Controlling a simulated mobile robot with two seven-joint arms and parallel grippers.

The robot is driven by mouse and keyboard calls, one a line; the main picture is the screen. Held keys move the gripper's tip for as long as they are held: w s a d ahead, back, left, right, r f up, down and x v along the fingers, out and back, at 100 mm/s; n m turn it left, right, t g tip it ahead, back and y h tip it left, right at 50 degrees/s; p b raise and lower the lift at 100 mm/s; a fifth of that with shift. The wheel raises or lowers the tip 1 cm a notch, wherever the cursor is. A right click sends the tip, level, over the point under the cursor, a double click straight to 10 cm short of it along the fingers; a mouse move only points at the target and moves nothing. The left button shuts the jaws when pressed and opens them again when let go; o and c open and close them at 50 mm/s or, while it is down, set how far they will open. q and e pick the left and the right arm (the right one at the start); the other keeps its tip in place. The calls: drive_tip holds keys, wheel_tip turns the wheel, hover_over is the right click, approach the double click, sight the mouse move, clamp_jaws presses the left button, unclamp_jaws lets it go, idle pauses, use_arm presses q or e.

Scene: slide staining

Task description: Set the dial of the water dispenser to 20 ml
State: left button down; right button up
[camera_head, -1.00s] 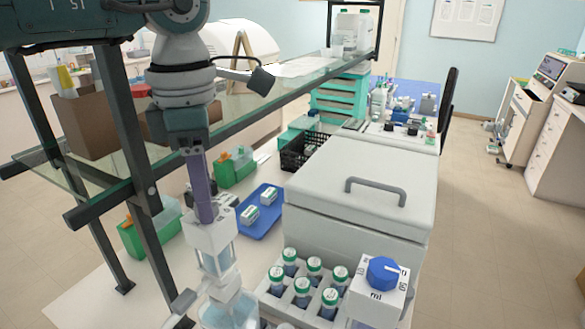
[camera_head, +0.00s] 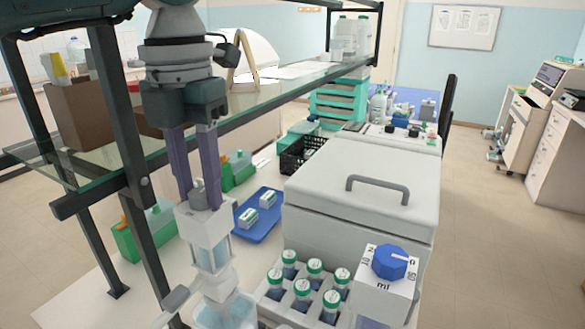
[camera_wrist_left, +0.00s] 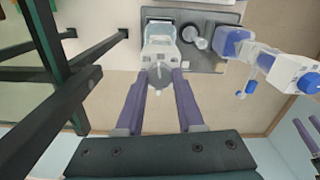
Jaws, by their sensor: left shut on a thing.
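My left gripper (camera_head: 198,196) points down and is shut on a small grey knob on top of a white dispenser head. This dispenser (camera_head: 211,229) has a clear cylinder and a light-blue vessel below it, cut off by the picture edge. In the left wrist view the fingers (camera_wrist_left: 159,76) close on the knob of the white dispenser (camera_wrist_left: 160,42).
A rack of green-capped bottles (camera_head: 302,294) stands between the dispenser and the dial box. A large lidded white box (camera_head: 320,190) is behind. A blue tray (camera_head: 266,232) with small boxes lies beyond the dispenser. A glass shelf (camera_head: 265,90) on dark posts (camera_head: 130,160) is close to my left arm.

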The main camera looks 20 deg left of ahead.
sight(200, 193)
use_arm(q)
drive_tip(key=n, duration=0.3)
drive_tip(key=shift+n+b, duration=0.35)
drive_tip(key=shift+n, duration=1.75)
drive_tip(key=c, duration=0.5)
unclamp_jaws()
drive_tip(key=shift+b, duration=0.3)
drive_tip(key=shift+r, duration=0.3)
wheel_tip(200, 193, up, 9)
drive_tip(key=b, duration=0.3)
drive_tip(key=shift+r, duration=0.2)
